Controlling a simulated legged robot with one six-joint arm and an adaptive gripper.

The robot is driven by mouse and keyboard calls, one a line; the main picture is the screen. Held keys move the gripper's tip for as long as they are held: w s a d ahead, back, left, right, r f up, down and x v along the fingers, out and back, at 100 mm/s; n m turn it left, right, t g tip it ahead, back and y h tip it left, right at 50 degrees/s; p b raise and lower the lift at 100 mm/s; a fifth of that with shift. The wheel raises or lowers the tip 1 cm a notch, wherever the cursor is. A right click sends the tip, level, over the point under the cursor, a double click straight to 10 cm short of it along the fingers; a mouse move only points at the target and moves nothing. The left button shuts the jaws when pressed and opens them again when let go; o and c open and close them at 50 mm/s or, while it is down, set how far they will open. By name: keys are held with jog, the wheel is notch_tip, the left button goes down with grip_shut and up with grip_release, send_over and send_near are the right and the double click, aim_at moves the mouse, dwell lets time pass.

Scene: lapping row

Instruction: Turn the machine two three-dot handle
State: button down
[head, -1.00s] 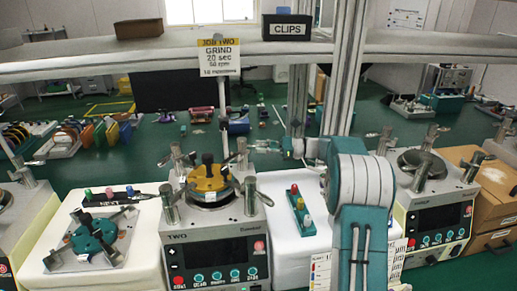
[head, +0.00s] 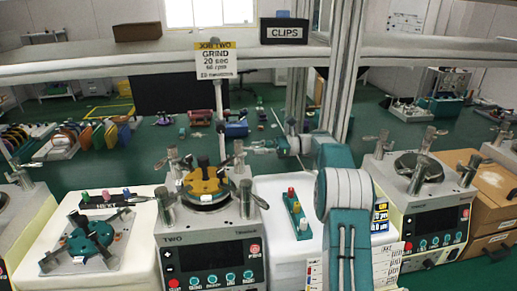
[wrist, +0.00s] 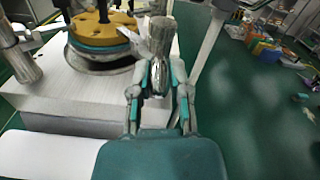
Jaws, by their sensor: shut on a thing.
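Machine TWO (head: 178,240) stands at the front centre in the head view, with a yellow-topped disc (head: 205,182) and metal handles on posts at its corners. My gripper (head: 250,148) reaches from the right to the back right handle (head: 239,160). In the wrist view my gripper (wrist: 158,85) is shut on the lower part of this upright, shiny metal handle (wrist: 157,38), one finger on each side. The yellow disc (wrist: 98,28) is to its left. I cannot make out any dots on the handle.
A teal fixture (head: 90,242) is at left. A sign (head: 215,60) and the CLIPS box (head: 298,30) are above, near an upright metal post (head: 342,70). Another machine (head: 437,210) stands at right.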

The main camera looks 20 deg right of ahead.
jog(key=c, duration=0.6)
grip_release()
jog(key=shift+w, duration=0.1)
jog(key=shift+d, duration=0.1)
jog(key=d, duration=0.2)
jog(key=s+d, duration=0.1)
jog(key=d, duration=0.4)
jog(key=shift+s+d+f, duration=0.1)
jog(key=shift+s+d, duration=0.05)
jog(key=shift+d, duration=0.15)
jog(key=shift+a, duration=0.1)
